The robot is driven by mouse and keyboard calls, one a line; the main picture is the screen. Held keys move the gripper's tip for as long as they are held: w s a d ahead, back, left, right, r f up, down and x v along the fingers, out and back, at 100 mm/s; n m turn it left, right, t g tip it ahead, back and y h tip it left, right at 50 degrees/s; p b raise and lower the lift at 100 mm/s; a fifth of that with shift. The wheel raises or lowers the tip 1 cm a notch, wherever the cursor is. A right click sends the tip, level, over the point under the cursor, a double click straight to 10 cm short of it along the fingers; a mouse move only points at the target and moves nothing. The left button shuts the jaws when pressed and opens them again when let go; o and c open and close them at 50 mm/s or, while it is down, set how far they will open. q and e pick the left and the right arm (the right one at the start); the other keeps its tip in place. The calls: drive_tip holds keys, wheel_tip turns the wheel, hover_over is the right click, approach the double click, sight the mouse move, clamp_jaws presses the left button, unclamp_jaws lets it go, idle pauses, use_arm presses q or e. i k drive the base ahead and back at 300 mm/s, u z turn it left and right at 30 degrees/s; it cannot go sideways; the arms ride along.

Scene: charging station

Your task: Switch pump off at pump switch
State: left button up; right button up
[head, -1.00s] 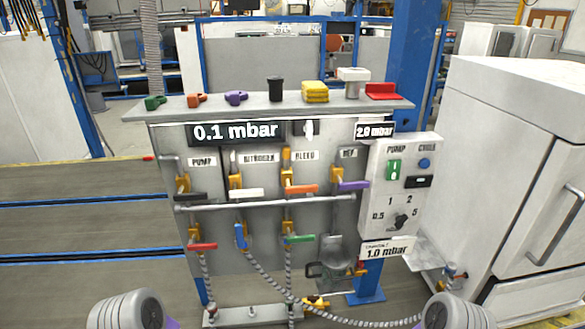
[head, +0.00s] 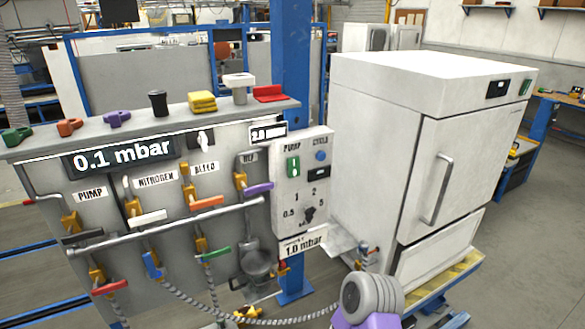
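The pump switch (head: 294,167) is a green rocker under the word PUMP on a light grey control box (head: 289,233) at the right end of the panel. A blue round button (head: 321,156) marked CYCLE sits to its right, with a small black display (head: 319,174) below. A black selector knob (head: 308,213) is lower on the box. Neither gripper shows in the head view. Only a grey and purple part of one of my arms shows at the bottom, right of centre, apart from the switch.
The grey valve panel (head: 45,187) with coloured levers and a 0.1 mbar display (head: 122,155) stands left of the box. A white cabinet (head: 375,150) with a handle stands close on the right. A braided hose (head: 210,311) hangs low in front. Open floor lies at far right.

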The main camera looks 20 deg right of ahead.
sight(294, 169)
drive_tip(key=k, duration=1)
drive_tip(key=z, duration=1.05)
drive_tip(key=i, duration=1.05)
drive_tip(key=u, duration=1.75)
